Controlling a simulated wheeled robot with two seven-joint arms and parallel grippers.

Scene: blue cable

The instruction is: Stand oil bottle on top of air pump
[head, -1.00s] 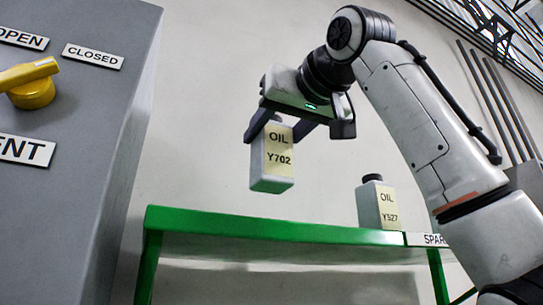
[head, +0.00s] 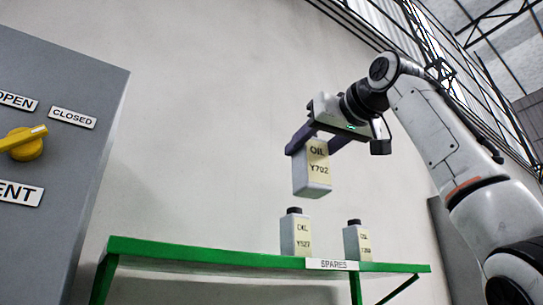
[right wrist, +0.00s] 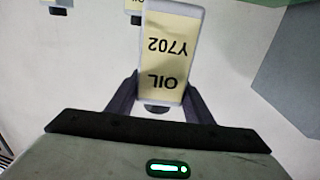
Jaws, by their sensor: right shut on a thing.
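A pale grey oil bottle (head: 312,170) with a yellow label reading OIL Y702 hangs in my right gripper (head: 311,143), which is shut on its upper part. The bottle is nearly upright, in the air above the green shelf, with clear space below it. In the right wrist view the same bottle (right wrist: 170,50) sits between the two dark fingers of the right gripper (right wrist: 160,98). The air pump is not in view. My left gripper is not in view.
Two more oil bottles, one labelled Y527 (head: 296,235) and one further right (head: 357,242), stand on the green shelf (head: 190,252) with a SPARES sign (head: 332,265). A grey cabinet (head: 85,100) with a yellow knob (head: 24,144) stands at left. The shelf's left part is bare.

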